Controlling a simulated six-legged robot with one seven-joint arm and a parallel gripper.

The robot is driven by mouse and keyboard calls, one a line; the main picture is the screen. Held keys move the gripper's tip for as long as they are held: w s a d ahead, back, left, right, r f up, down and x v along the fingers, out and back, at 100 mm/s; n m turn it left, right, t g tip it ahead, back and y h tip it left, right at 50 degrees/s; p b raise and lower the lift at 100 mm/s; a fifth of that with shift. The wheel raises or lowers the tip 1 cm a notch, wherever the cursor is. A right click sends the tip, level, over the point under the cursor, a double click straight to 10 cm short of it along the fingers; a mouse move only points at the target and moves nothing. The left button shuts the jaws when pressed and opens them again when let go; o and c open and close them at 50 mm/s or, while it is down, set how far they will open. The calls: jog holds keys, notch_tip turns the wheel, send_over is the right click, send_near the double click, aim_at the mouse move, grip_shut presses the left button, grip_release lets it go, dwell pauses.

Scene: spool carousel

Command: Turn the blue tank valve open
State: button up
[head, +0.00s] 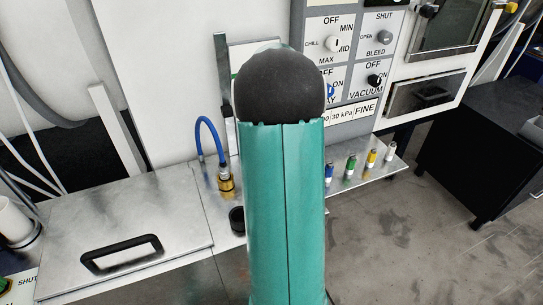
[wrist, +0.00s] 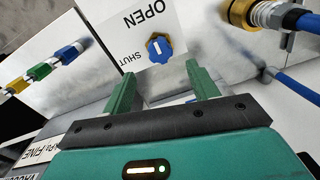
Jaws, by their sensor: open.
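The blue valve knob (wrist: 159,47) shows in the wrist view on a white plate (wrist: 185,60) marked OPEN and SHUT. A short white mark lies on the knob's face. In this turned view, OPEN is above the knob and SHUT is at its lower left. My gripper (wrist: 165,82) is open and empty, with its two green fingers apart. The knob appears beyond the fingertips and between their lines; I see no contact. In the head view my green arm covers the middle, and my gripper cannot be made out there.
A brass fitting (head: 226,183) with a blue hose (head: 206,123) stands left of my arm. Several small coloured cylinders (head: 350,166) stand on the metal shelf at right. A panel with knobs (head: 333,45) is behind. A handled metal lid (head: 122,215) lies at left.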

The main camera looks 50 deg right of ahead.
notch_tip(320, 180, up, 7)
jog(key=shift+f, duration=0.15)
dwell(0.4)
